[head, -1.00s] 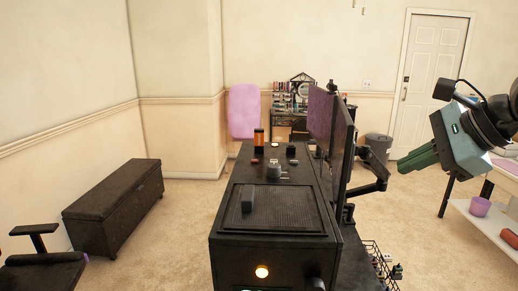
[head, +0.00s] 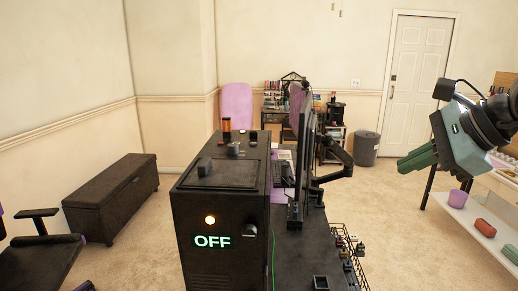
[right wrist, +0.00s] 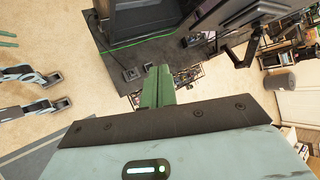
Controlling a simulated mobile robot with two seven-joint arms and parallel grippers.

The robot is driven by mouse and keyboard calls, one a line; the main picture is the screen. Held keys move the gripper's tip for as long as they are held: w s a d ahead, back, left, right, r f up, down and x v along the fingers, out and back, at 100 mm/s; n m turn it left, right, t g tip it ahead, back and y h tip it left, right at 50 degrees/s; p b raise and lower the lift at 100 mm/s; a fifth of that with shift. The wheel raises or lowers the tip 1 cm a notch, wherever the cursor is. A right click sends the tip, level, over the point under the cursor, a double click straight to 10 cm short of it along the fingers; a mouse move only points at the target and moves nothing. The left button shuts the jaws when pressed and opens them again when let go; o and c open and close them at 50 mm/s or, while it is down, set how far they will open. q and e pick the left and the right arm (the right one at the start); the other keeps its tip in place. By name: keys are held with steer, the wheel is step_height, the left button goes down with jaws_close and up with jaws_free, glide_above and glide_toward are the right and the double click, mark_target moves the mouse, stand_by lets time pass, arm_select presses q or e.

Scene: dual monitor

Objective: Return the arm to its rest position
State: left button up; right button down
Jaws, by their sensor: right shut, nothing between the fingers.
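My right gripper (head: 402,163) hangs at the right of the head view, its green fingers together and empty, pointing left and slightly down. Its pale blue-grey body is tilted, in free air in front of the far wall and floor. In the right wrist view the closed green fingers (right wrist: 158,88) show with nothing between them, with the dark desk and floor beyond. My left arm does not show in the head view. Two green strips at the left edge of the right wrist view may be its fingers; they are too cut off to judge.
A black computer tower (head: 222,215) with a lit OFF sign stands on the dark desk (head: 300,255). Beside it are edge-on monitors (head: 308,150) on a black arm (head: 334,163). Carpet (head: 400,240) between desk and shelf is clear.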

steer(key=s+a+f+m+g+y, duration=0.2)
steer(key=s+a+f+m+y, duration=0.15)
steer(key=a+f+y, duration=0.4)
steer(key=s+a+f+m+g+y, duration=0.2)
steer(key=s+a+f+m+y, duration=0.15)
steer(key=a+f+y, duration=0.45)
steer(key=s+d+f+m+t+h, duration=0.2)
steer(key=f+m+t+h, duration=0.25)
steer(key=f+m, duration=0.6)
steer(key=s+d+f+m+t+h+p, duration=0.1)
steer(key=s+d+f+m+t+h, duration=0.2)
steer(key=f+m+h, duration=0.7)
steer(key=s+d+f+m+t+h, duration=0.15)
steer(key=f+m+t, duration=0.45)
steer(key=m, duration=0.8)
steer(key=s+d+f+m+g+h, duration=0.1)
steer(key=s+f+m+g, duration=0.3)
steer(key=s+f, duration=0.3)
steer(key=s+d+f+m+g+h, duration=0.2)
steer(key=s+f+m+g, duration=0.2)
steer(key=s+f, duration=0.4)
steer(key=s+m, duration=0.1)
steer(key=s, duration=0.4)
steer(key=shift+s+d+f+p, duration=0.15)
steer(key=shift+s+f+p, duration=0.15)
steer(key=shift+p, duration=0.05)
